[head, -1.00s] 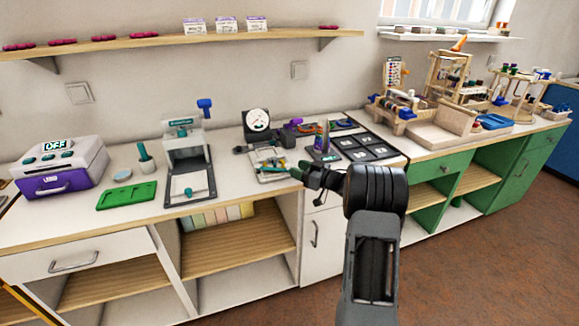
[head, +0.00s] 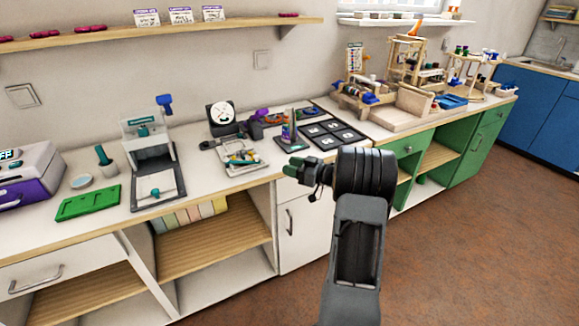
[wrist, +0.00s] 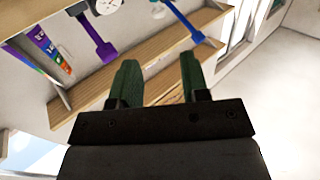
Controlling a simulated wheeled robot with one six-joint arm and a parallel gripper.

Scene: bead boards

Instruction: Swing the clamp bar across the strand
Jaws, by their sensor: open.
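My gripper (head: 297,168) is in front of the white counter in the head view, with dark green fingers. In the wrist view my gripper (wrist: 160,82) shows two green fingers apart with nothing between them. I cannot single out the clamp bar or the strand at this size. Wooden bead stands (head: 403,66) with coloured beads and blue parts stand on the right-hand counter, beyond my gripper and apart from it.
On the white counter stand a purple-and-white box (head: 38,172), a green tray (head: 88,202), a grey press (head: 150,148), a dial gauge (head: 221,114) and a dark panel with white squares (head: 333,134). A wall shelf (head: 150,38) runs above. The brown floor (head: 470,240) on the right is clear.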

